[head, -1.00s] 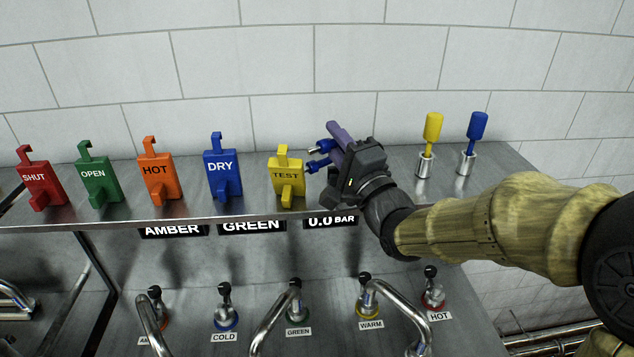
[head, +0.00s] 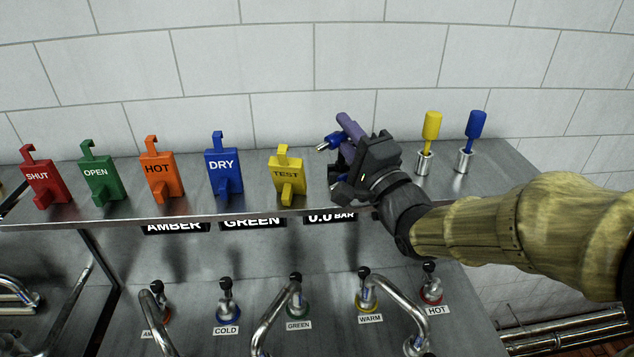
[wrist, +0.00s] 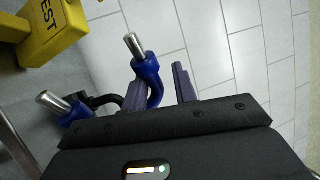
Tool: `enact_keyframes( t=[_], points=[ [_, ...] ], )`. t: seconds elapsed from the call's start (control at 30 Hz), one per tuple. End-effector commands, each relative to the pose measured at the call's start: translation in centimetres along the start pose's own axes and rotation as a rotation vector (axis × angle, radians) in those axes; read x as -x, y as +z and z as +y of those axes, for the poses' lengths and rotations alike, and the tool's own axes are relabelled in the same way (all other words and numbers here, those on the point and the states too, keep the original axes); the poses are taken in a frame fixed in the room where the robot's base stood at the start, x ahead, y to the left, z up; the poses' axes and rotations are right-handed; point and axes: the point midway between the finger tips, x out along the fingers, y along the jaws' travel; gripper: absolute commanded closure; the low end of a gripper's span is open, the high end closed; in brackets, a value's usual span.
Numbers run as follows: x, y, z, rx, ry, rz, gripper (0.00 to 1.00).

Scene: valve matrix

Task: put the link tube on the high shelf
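The link tube (wrist: 149,72) has blue elbows, bare metal ends and a dark middle part. In the head view its upper blue end (head: 332,141) shows at the left of my gripper (head: 342,150), over the high shelf (head: 260,203). I cannot tell whether it rests on the shelf. In the wrist view my gripper's purple fingers (wrist: 160,90) stand apart. One blue elbow lies beside the left finger, inside the gap, with a space to the right finger. The other elbow (wrist: 76,112) is further left. My gripper hides part of the tube in the head view.
The yellow TEST tag (head: 287,178) stands just left of my gripper, with the blue DRY tag (head: 222,168) and others beyond. Yellow (head: 431,126) and blue (head: 475,126) handles stand in metal cups at right. A tiled wall rises behind; bent pipes and valves are below.

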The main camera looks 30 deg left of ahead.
Motion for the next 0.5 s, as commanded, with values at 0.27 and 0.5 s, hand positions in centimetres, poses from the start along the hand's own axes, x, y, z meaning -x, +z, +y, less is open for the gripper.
enact_keyframes(
  t=[0.27,0.5],
  points=[
    [-0.2,-0.2,-5.0,0.002,-0.002,0.0,0.72],
    [-0.1,-0.3,-8.2,0.002,-0.001,0.0,0.72]
  ],
)
